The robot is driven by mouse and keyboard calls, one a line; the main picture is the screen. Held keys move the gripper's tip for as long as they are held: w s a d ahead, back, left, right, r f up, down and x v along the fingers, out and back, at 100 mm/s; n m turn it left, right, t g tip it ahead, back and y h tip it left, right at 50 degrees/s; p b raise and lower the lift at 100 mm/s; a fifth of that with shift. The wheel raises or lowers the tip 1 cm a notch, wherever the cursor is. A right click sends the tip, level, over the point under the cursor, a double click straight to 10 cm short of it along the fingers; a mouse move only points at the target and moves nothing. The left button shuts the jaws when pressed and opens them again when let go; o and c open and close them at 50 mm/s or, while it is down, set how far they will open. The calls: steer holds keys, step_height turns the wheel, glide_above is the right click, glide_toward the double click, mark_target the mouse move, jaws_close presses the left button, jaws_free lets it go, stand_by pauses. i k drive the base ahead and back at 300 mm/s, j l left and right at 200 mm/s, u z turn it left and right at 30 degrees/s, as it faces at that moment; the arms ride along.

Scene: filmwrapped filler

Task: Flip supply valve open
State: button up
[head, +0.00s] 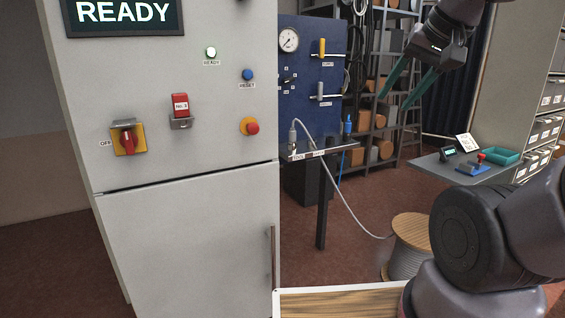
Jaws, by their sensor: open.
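A blue panel (298,25) stands behind the grey cabinet's right edge. On its upper right is a valve with an upright yellow handle (322,48) across a horizontal grey pipe. Lower down is a second valve with a grey handle (320,91), also roughly upright. Each has a small label, too small to read surely, so I cannot tell for certain which is the supply valve. My gripper (394,101) is at the upper right, its teal fingers apart and pointing down-left. It is empty, to the right of the panel and apart from both valves.
A round gauge (288,39) is on the panel. A narrow shelf (331,150) with a cable stands before it. The grey cabinet (190,235) with switches fills the left. A cable drum (408,250) is on the floor. A side table (435,168) holds a teal tray (502,155).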

mark_target(320, 55)
steer(key=i+z, duration=0.1)
steer(key=i, duration=0.55)
steer(key=i+j, duration=0.15)
steer(key=i, duration=0.55)
steer(key=i+l, duration=0.15)
steer(key=l, duration=0.15)
steer(key=i+l+u, duration=0.15)
steer(key=l, duration=0.15)
steer(key=i+l+u, duration=0.2)
steer(key=i, duration=0.2)
